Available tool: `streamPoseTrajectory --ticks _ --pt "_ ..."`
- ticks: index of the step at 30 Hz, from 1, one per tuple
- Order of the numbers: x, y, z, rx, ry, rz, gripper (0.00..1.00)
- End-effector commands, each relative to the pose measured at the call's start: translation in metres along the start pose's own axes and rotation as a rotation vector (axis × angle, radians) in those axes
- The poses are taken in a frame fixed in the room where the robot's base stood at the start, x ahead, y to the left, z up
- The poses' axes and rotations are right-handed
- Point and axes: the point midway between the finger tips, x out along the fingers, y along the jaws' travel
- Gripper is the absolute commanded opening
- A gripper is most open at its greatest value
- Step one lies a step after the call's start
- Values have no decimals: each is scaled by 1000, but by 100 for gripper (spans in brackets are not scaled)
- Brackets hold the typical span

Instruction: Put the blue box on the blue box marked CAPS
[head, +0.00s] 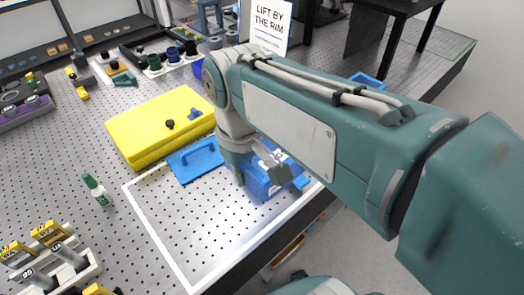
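A blue box (258,188) stands on the perforated table near its front right edge, inside a white outline. It is partly covered by my gripper, and its lettering cannot be read. My gripper (259,175) is down at this box, with one finger at its left side and the other over its top. The fingers look apart, but whether they press on the box is hidden. A flat blue piece with a handle (196,160) lies just left of it. Part of another blue thing (368,79) shows behind my arm. The word CAPS is not readable anywhere.
A yellow case (150,130) with dark and blue knobs lies behind the flat blue piece. A green-capped bottle (97,190) stands at the left. A sign (268,22) reads "LIFT BY THE RIM". The outlined table area (185,225) left of the box is clear.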

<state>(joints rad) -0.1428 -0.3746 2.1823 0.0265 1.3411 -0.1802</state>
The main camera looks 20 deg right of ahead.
Motion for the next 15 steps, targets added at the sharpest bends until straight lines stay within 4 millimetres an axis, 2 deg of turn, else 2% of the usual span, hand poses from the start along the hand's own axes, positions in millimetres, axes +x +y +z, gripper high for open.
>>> streamPoseTrajectory --ticks 4,11,15 --pt "13 25 -22 7 -3 -6 0" --pt "31 54 -57 6 0 -9 0" --pt "58 62 -74 4 -3 -7 0"
